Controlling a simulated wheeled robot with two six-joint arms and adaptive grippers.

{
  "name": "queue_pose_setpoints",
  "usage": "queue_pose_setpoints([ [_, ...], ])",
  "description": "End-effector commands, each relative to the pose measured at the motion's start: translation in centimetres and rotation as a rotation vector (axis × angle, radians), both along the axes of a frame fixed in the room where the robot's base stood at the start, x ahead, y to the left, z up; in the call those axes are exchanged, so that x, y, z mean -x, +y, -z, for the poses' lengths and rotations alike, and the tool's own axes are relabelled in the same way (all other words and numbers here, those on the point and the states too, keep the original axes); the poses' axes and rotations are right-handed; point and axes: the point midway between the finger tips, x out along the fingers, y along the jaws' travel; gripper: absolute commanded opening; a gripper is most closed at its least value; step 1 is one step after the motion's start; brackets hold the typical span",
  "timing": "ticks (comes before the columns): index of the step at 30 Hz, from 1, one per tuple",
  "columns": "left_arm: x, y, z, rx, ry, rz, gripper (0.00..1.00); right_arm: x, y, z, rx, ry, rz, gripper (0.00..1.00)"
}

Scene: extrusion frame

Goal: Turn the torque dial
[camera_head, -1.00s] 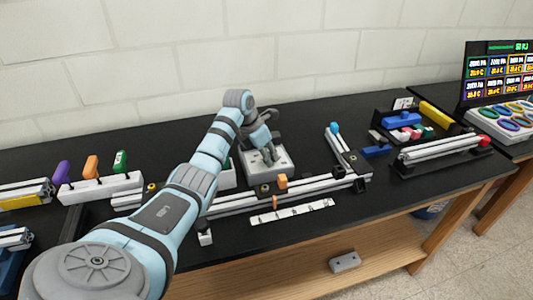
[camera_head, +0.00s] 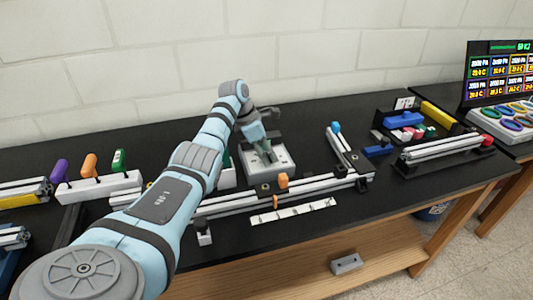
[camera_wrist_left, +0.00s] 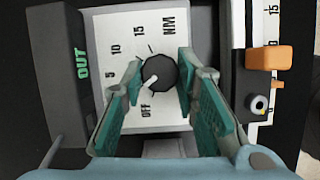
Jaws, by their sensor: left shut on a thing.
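The torque dial (camera_wrist_left: 161,71) is a dark round knob with a white pointer on a white face (camera_wrist_left: 127,23) marked OFF, 5, 10, 15 and NM. The pointer aims to the lower left in the left wrist view, toward the OFF side. My left gripper (camera_wrist_left: 160,75) is shut on the dial, with one teal-padded finger on each side. In the head view my left gripper (camera_head: 266,156) reaches down onto the pale dial box (camera_head: 284,172) and hides the dial. My right gripper is not in view.
A dark block marked OUT (camera_wrist_left: 60,70) stands left of the dial face. An aluminium rail with an orange tab (camera_wrist_left: 268,58) runs to the right. A white ruler strip (camera_head: 293,211) lies in front. A parts tray (camera_head: 445,151) and a screen (camera_head: 497,73) are farther right.

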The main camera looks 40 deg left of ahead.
Motion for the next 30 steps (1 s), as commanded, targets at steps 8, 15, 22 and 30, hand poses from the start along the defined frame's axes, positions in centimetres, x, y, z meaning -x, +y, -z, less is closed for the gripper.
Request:
queue_pose_setpoints([
  [8, 0.0, -0.1, 0.0, 0.001, 0.0, 0.0, 0.43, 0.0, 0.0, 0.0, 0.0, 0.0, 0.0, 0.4],
  [15, 0.0, 0.0, 0.0, 0.001, 0.001, -0.001, 0.48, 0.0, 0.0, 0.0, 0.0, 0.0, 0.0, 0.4],
  [22, 0.4, 0.5, -1.8, -0.001, -0.003, -0.002, 0.48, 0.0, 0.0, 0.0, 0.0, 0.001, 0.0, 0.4],
  [30, 2.6, 2.1, -8.6, -0.001, -0.003, -0.001, 0.48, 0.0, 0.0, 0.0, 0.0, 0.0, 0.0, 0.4],
])
